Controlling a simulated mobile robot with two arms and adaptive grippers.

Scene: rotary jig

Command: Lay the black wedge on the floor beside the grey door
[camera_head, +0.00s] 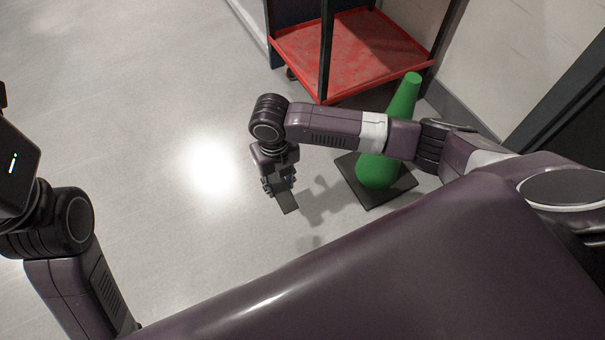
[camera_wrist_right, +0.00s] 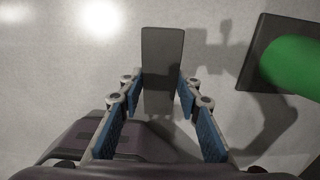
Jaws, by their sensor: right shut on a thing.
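The black wedge (camera_wrist_right: 162,62) is a dark, flat, oblong piece between the blue-padded fingers of my right gripper (camera_wrist_right: 160,95) in the right wrist view. The gripper is shut on it. In the head view the wedge (camera_head: 286,201) sticks out below my right gripper (camera_head: 280,186), over the pale floor. How high it is above the floor is hard to tell. A dark panel at the right edge (camera_head: 570,110) may be the grey door; only part of it shows. My left arm is at the left edge of the head view; its fingers are out of the picture.
A green cone (camera_head: 377,172) on a black square base stands on the floor right of my right gripper, partly behind my arm. A red-shelved cart (camera_head: 350,45) stands at the back by the wall. The floor (camera_head: 130,90) to the left is clear.

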